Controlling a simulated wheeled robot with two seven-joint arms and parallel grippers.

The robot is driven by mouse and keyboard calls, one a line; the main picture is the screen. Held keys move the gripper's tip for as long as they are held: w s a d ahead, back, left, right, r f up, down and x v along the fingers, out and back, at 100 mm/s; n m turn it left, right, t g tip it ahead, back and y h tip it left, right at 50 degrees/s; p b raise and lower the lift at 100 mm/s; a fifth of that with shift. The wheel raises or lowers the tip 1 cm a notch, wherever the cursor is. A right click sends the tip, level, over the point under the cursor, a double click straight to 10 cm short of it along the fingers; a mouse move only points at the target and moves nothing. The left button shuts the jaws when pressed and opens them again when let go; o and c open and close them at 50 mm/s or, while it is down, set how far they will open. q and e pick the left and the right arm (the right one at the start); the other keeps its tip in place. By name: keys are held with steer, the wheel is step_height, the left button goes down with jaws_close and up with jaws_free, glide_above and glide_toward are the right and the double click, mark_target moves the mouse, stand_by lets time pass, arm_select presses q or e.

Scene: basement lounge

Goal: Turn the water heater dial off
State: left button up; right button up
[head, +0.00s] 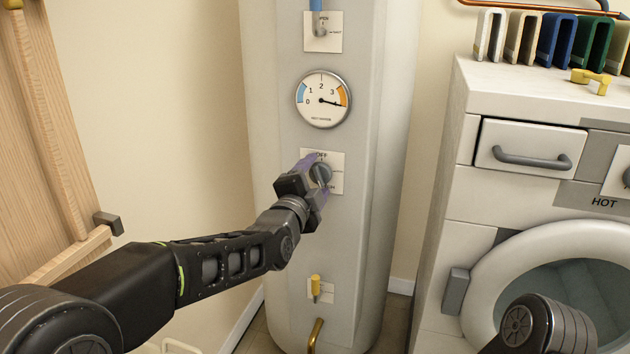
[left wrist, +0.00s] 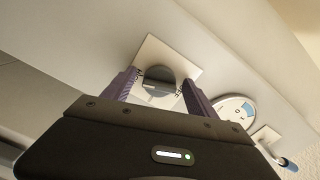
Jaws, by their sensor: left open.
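The water heater (head: 265,120) is a tall pale grey tank. Its dial (head: 322,174) is a dark grey knob on a white plate (head: 337,160) marked "OFF" at the top. Lower lettering is partly hidden by my gripper. My left gripper (head: 314,175) is at the dial in the head view. In the left wrist view, its two purple fingers (left wrist: 155,92) are open on either side of the knob (left wrist: 160,82), with gaps visible. I cannot tell whether either finger touches it. The right gripper is out of view; part of my right arm shows at the lower right.
A round gauge (head: 323,100) sits above the dial, and a blue-handled valve (head: 318,25) above that. A yellow-handled tap (head: 315,288) is below. A white washer (head: 520,150) stands to the right, and a wooden panel (head: 40,120) is at left.

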arm_select(q)
steer(key=shift+c, duration=0.5)
steer(key=c, duration=1.2)
